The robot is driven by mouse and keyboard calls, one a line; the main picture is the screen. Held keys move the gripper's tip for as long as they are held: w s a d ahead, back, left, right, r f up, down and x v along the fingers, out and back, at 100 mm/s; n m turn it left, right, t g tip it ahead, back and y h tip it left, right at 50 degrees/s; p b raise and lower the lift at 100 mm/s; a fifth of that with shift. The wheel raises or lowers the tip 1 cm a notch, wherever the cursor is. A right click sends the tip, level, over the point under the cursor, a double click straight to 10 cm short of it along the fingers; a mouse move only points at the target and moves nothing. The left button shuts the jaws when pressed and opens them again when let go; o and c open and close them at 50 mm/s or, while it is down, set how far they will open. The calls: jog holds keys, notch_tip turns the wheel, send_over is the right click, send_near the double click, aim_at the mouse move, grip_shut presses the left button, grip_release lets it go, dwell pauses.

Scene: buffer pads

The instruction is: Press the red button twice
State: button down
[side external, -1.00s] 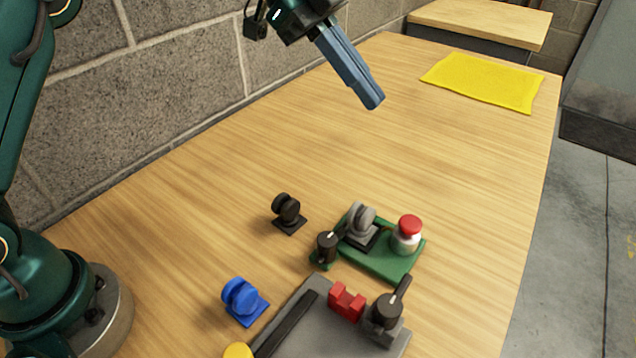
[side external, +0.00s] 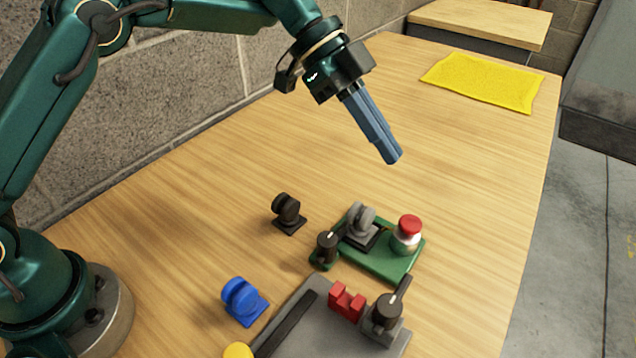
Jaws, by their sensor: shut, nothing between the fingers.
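The red button (side external: 410,225) is a domed red cap on a silver-white round base. It stands at the right end of a green plate (side external: 385,264). My gripper (side external: 392,158) has blue-grey fingers that are shut with nothing between them. It hangs above the table, pointing down and slightly right in the picture. Its tips show above the button in the picture and are apart from it.
The green plate also carries a grey wheel-like part (side external: 361,222) and a black knob (side external: 327,245). A black part (side external: 288,212), a blue part (side external: 243,300) and a grey fixture (side external: 325,325) with red block and black lever stand nearby. A yellow cloth (side external: 482,82) lies far back.

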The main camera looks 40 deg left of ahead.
aim_at(419, 226)
jog(key=x, duration=0.6)
notch_tip(419, 226, down, 3)
jog(key=shift+d+f, duration=0.1)
jog(key=shift+f, duration=0.55)
